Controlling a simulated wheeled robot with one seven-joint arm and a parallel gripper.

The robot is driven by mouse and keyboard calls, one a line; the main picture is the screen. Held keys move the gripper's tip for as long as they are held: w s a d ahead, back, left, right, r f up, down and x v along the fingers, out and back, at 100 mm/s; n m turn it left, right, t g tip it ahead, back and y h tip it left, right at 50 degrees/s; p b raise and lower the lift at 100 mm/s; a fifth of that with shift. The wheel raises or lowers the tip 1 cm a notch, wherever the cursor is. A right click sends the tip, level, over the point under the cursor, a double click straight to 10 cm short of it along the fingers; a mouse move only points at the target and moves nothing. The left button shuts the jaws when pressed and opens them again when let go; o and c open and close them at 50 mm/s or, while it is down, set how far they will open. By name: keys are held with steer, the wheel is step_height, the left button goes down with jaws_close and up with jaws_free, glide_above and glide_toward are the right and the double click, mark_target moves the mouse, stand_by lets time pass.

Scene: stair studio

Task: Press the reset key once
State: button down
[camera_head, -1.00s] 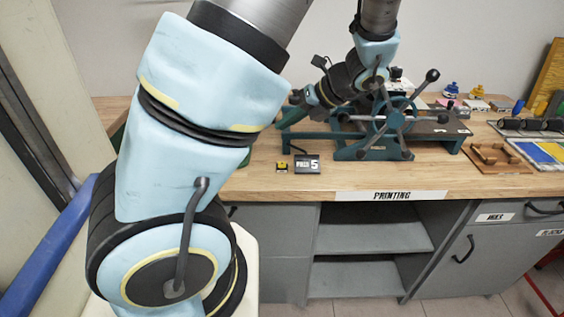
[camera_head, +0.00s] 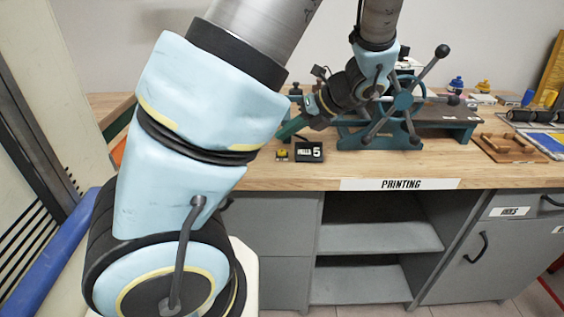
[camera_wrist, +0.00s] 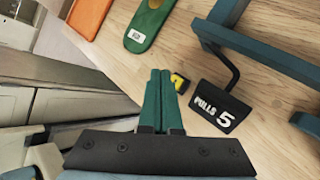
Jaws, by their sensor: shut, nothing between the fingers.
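A small yellow-and-black key (camera_head: 282,154) sits on the wooden bench beside a black counter block (camera_head: 309,152) reading "PULLS 5". In the wrist view the key (camera_wrist: 180,82) is just right of the green fingertips, partly hidden by them, and the counter (camera_wrist: 222,106) is further right. I cannot read any marking on the key. My gripper (camera_wrist: 160,72) is shut and empty. In the head view its green fingers (camera_head: 291,128) point down and left, appearing above and behind the key. I cannot tell whether they touch anything.
A teal press (camera_head: 385,118) with a spoked wheel stands right of the counter. In the wrist view, a green labelled object (camera_wrist: 148,24) and an orange tray (camera_wrist: 88,16) lie beyond the fingertips. Bare bench (camera_head: 270,178) shows in front of the key.

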mark_target(286, 153)
steer(key=shift+f, duration=0.85)
steer(key=shift+f, duration=0.15)
stand_by(1.3)
steer(key=shift+f, duration=0.25)
steer(key=shift+f, duration=0.45)
stand_by(0.7)
steer(key=shift+r, duration=0.1)
steer(key=shift+r+p, duration=0.85)
steer(key=shift+p, duration=0.3)
step_height(286, 153, up, 5)
steer(key=p, duration=0.5)
steer(key=shift+p, duration=0.35)
